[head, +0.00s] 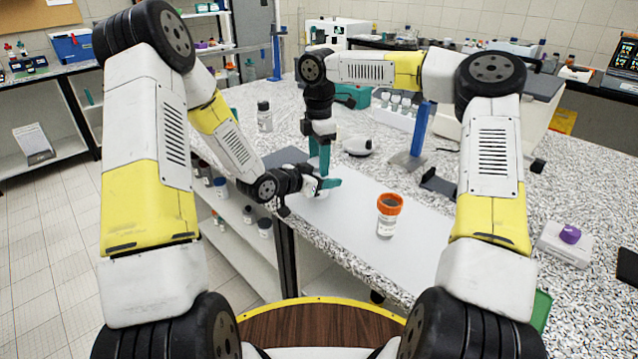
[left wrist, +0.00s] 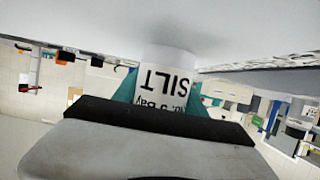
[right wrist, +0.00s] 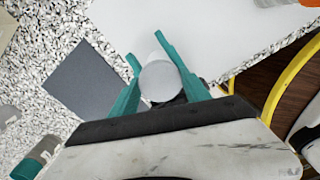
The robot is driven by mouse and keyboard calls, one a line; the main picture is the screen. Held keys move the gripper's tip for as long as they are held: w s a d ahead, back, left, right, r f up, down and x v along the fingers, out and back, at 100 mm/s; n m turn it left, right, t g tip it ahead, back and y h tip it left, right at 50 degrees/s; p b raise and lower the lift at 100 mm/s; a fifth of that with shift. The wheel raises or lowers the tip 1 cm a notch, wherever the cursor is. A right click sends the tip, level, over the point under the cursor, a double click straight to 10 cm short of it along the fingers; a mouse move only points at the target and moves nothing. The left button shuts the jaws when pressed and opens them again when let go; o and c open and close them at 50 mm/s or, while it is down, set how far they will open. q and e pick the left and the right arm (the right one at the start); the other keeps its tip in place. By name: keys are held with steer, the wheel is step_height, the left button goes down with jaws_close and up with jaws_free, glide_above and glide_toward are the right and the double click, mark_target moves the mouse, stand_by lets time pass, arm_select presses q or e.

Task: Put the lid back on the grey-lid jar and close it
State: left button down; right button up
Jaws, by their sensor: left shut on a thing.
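My left gripper (head: 322,186) is shut on a white jar, held near the table's left edge. In the left wrist view the jar (left wrist: 168,85) carries the label SILT, upside down in the picture. My right gripper (head: 322,165) points down from above, right over the jar. In the right wrist view a round light-grey top (right wrist: 160,82) lies between its two teal fingers, one on each side. I cannot tell whether the fingers touch it, or whether this is the loose lid or the jar's own top. The thread and rim are hidden.
An orange-lidded jar (head: 388,215) stands on the pale board (head: 350,222) to the right. A dark grey mat (right wrist: 90,85) lies beyond the grippers. The board's middle is clear.

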steer(key=c, duration=0.3)
steer(key=shift+a+m, duration=0.1)
steer(key=shift+m, duration=0.6)
steer(key=shift+c, duration=0.2)
steer(key=o, duration=1.5)
steer(key=shift+o, duration=0.2)
steer(key=shift+r, duration=2.25)
steer(key=shift+c, duration=0.4)
step_height(320, 180, up, 4)
steer(key=shift+f+n, duration=0.2)
steer(key=shift+n, duration=0.5)
